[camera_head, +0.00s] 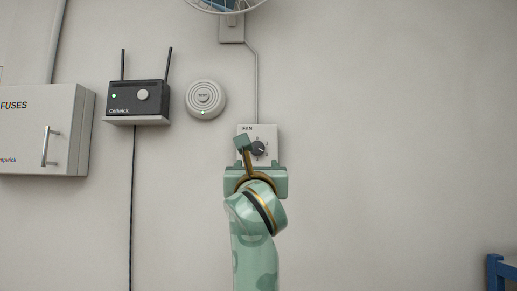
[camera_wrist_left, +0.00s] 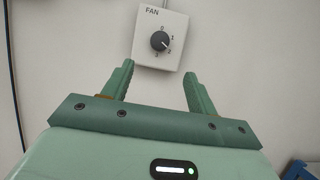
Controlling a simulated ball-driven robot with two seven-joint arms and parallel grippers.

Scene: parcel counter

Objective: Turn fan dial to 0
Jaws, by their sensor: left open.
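The fan dial (camera_head: 258,148) is a dark round knob on a white wall plate marked FAN (camera_head: 270,133). In the left wrist view the dial (camera_wrist_left: 159,41) has marks 0 to 3 around it. Its pale pointer line seems to aim to the lower right, near the 2. My left gripper (camera_head: 256,160) is in front of the plate's lower part and hides some of it. In the left wrist view its two green fingers (camera_wrist_left: 158,72) are apart with nothing between them, and the dial is beyond their tips. My right gripper is not in view.
A cable runs up from the plate to a wall fan (camera_head: 231,6). A round white alarm (camera_head: 205,99), a black router (camera_head: 137,98) on a shelf and a fuse cabinet (camera_head: 40,130) are to the left. The wall on the right is bare. A blue frame (camera_head: 497,272) stands lower right.

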